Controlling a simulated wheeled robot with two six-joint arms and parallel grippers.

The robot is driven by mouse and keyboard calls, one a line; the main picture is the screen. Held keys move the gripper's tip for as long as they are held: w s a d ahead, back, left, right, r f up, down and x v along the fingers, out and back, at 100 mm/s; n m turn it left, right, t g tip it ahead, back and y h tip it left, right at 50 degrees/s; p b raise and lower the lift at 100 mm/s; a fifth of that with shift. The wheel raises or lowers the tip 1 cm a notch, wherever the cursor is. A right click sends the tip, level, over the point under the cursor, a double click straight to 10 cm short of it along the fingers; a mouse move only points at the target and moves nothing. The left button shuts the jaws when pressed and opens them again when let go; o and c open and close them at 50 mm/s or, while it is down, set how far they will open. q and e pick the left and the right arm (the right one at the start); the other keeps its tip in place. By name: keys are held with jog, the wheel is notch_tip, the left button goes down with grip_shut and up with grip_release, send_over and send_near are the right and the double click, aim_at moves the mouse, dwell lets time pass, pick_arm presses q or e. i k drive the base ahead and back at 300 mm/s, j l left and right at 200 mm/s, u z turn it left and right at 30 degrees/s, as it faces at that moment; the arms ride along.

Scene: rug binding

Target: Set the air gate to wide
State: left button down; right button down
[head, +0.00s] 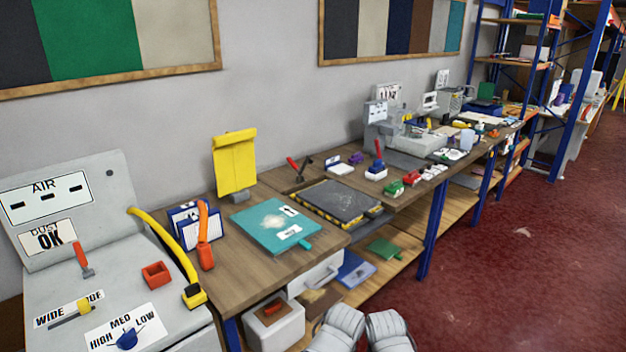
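A grey machine (185,322) stands at the lower left in the head view. Its upright back carries an AIR panel (46,199) with dark slots and a DUST OK sign (48,238). On its sloping top, a yellow slider knob (86,306) sits at the right end of a dark slot (63,319). The label (50,315) behind it reads WIDE at the left; its right word ends in what looks like DGE and is partly covered by the knob. My grippers' fingers are not in view; two light grey parts of mine show at the bottom centre.
A red lever (83,260), a red box (156,274) and a blue knob (127,338) by a HIGH MED LOW label are near the slider. A yellow hose (165,245) crosses the machine's right side. The workbench (250,262) holds many items. Red floor (480,280) is clear at right.

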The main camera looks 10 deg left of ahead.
aim_at(83, 306)
jog(key=u, duration=0.75)
jog(key=i+l+u, duration=0.1)
jog(key=u, duration=0.3)
jog(key=l+u, duration=0.2)
jog(key=u, duration=0.2)
jog(key=i+l+u, duration=0.1)
jog(key=u, duration=0.3)
jog(key=l+u, duration=0.6)
jog(key=l, duration=0.6)
jog(key=k+l+u, duration=0.1)
jog(key=l+u, duration=0.15)
jog(key=l, duration=0.55)
